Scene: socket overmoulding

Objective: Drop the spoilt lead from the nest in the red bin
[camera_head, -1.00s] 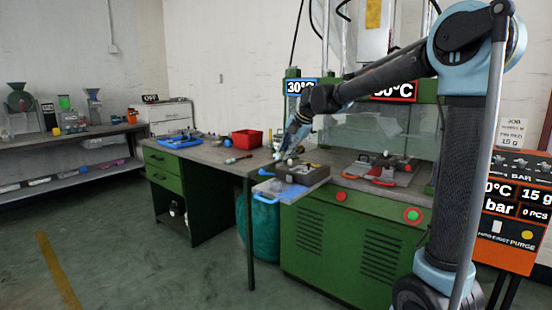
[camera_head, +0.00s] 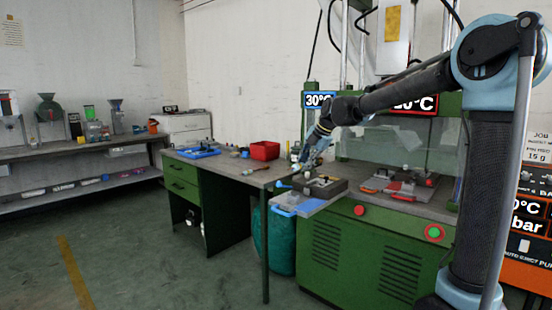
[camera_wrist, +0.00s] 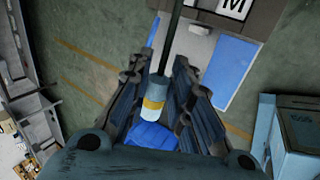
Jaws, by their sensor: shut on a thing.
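My gripper (camera_head: 306,163) is in the head view, above the front end of the green machine by the table. The wrist view shows its two ribbed fingers (camera_wrist: 157,78) closed around the lead (camera_wrist: 154,104). The lead has a pale end with a yellow band, and a dark cable runs from it to the top of the picture. A blue piece lies behind it between the fingers; I cannot tell what it is. The red bin (camera_head: 265,150) stands on the table at the back, left of my gripper. I cannot make out the nest for certain.
A grey block (camera_head: 327,188) sits on a tray with blue handles (camera_head: 298,203) below my gripper. Red-handled tooling (camera_head: 402,186) lies on the machine bed to the right. A blue tray (camera_head: 198,153) and small items lie on the table (camera_head: 225,165). The floor at left is clear.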

